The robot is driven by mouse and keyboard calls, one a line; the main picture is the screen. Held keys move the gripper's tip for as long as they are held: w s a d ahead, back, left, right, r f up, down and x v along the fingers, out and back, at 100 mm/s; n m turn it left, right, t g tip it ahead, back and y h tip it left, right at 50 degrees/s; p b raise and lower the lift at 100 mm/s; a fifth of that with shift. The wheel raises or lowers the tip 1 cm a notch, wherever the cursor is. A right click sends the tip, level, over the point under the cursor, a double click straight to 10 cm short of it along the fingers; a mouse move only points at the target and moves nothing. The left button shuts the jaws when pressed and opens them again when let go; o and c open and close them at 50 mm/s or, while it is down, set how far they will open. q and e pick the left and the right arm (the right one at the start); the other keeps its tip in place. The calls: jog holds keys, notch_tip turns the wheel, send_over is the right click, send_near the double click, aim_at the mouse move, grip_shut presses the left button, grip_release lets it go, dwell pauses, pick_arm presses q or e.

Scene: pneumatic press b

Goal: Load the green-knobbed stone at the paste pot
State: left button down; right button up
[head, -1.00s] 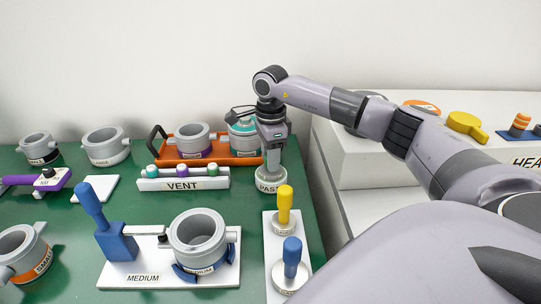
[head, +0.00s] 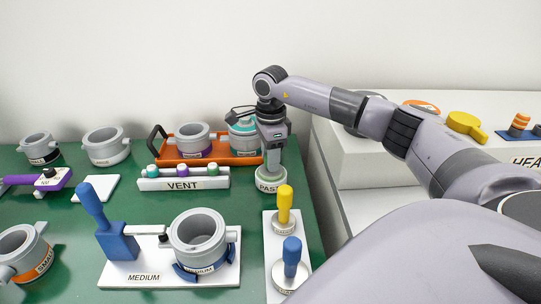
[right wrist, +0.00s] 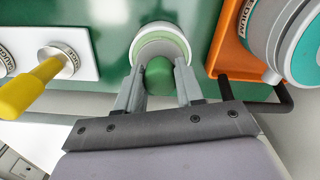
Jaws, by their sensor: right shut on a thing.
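The paste pot (head: 270,184) stands at the back right of the green table, below my right gripper (head: 273,160). In the right wrist view the pot (right wrist: 160,32) shows as a white rim with a pale green inside. The stone's green knob (right wrist: 159,74) is between the fingers of my right gripper (right wrist: 158,84), which is shut on it. The stone's lower part is hidden by the knob; it appears to be at the pot's mouth, but I cannot tell whether it touches the paste. My left gripper is not in view.
Left of the pot are the orange tray (head: 240,160) and the VENT rack (head: 183,183). In front, a white board holds the yellow-knobbed stone (head: 285,200) and the blue-knobbed stone (head: 291,260). The MEDIUM press (head: 140,276) is front left. A white block (head: 365,165) stands to the right.

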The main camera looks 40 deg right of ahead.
notch_tip(320, 180, up, 7)
jog(key=p, duration=0.6)
dwell(0.4)
jog(key=shift+a+f, duration=0.1)
dwell(0.7)
